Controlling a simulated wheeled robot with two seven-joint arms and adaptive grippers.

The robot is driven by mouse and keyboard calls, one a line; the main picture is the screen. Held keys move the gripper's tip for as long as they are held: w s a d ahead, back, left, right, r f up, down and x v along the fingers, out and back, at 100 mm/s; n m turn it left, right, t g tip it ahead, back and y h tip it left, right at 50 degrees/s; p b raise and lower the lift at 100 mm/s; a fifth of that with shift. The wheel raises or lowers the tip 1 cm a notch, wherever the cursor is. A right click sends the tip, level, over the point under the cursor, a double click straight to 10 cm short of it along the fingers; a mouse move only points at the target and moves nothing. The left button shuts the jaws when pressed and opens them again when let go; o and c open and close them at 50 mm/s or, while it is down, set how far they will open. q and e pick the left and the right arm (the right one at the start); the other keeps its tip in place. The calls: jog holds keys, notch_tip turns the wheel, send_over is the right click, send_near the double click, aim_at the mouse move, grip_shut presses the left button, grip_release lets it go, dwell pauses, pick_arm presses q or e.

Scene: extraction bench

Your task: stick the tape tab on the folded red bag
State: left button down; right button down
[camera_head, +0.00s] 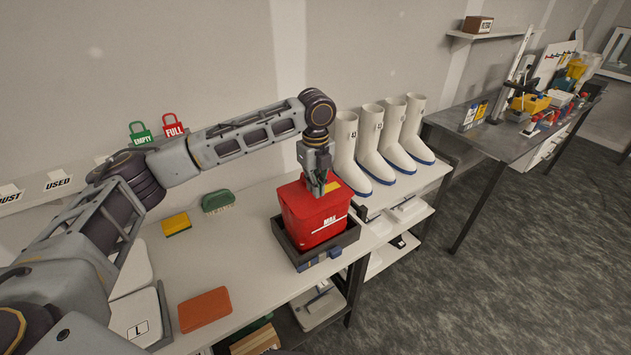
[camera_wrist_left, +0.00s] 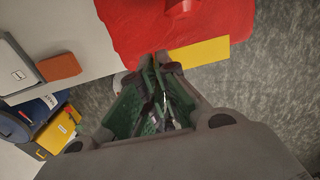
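The folded red bag (camera_head: 315,215), marked "MAX", sits upright in a dark tray (camera_head: 329,249) at the bench's right end. My left gripper (camera_head: 319,190) points down over the bag's top. Its fingers (camera_wrist_left: 164,64) are close together in the left wrist view, their tips at one end of a flat yellow tape tab (camera_wrist_left: 200,52). My right gripper is out of view.
A yellow sponge (camera_head: 176,224), a green brush (camera_head: 218,201) and an orange-red block (camera_head: 204,308) lie on the bench left of the tray. White boots (camera_head: 372,152) stand behind to the right. Green and red padlock-shaped signs (camera_head: 174,126) are at the wall.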

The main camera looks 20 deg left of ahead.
aim_at(316, 209)
pick_arm(q)
jog(key=shift+f, duration=2.15)
jog(key=shift+f, duration=0.6)
dwell(0.6)
jog(key=c, duration=1.6)
grip_release()
jog(key=shift+o, duration=0.2)
jog(key=shift+r, duration=0.15)
jog(key=shift+r, duration=5.9)
